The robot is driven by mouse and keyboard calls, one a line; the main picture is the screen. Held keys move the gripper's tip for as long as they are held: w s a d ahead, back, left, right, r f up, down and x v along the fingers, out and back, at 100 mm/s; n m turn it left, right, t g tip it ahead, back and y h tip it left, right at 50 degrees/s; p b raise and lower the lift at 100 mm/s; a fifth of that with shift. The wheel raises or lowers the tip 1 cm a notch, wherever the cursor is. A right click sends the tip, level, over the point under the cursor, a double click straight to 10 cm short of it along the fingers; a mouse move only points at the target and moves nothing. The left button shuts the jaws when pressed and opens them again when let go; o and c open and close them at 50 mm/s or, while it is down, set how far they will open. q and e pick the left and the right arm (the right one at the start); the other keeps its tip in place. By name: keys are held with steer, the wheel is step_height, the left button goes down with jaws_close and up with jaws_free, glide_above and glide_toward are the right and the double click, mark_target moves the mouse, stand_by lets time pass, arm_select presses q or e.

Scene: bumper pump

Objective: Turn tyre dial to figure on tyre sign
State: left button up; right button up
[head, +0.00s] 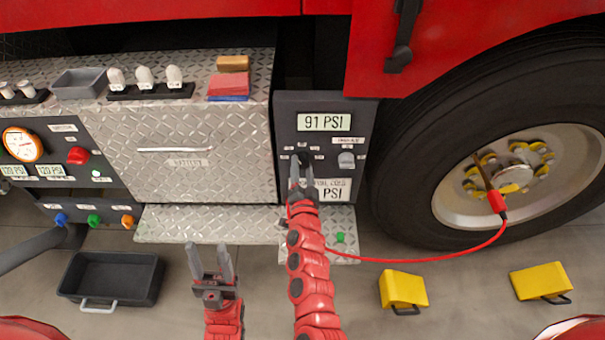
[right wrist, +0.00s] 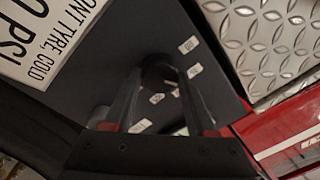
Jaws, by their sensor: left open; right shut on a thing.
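The dark round tyre dial (right wrist: 160,70) sits on a grey panel (head: 290,110) with small white number labels around it. My right gripper (head: 303,170) is shut on the dial, its fingers on either side of it in the right wrist view (right wrist: 160,84). The fingers hide much of the dial and its pointer. The white tyre sign (head: 338,190) is just below and right; it also shows in the right wrist view (right wrist: 55,35), ending in "0 PSI" with its first digits cut off. The display (head: 324,122) reads 91 PSI. My left gripper (head: 212,268) is open and empty, low and left.
A small grey knob (head: 346,160) is right of the dial. A red hose (head: 430,259) runs to the big wheel (head: 450,200). A diamond-plate step (head: 205,224), a black tray (head: 85,275) and yellow chocks (head: 404,289) are lower down.

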steer(key=m+b, duration=0.3)
steer(key=m, duration=0.1)
steer(key=shift+f, duration=0.1)
steer(key=shift+m+h+b, duration=0.3)
steer(key=shift+m+b, duration=0.15)
steer(key=shift+m, duration=0.55)
steer(key=shift+r, duration=0.2)
steer(key=o, duration=1.4)
steer(key=shift+c, duration=0.2)
steer(key=shift+f, duration=0.1)
steer(key=s+f+p, duration=0.1)
steer(key=s, duration=1.6)
steer(key=shift+s, duration=0.15)
steer(key=shift+f, duration=0.1)
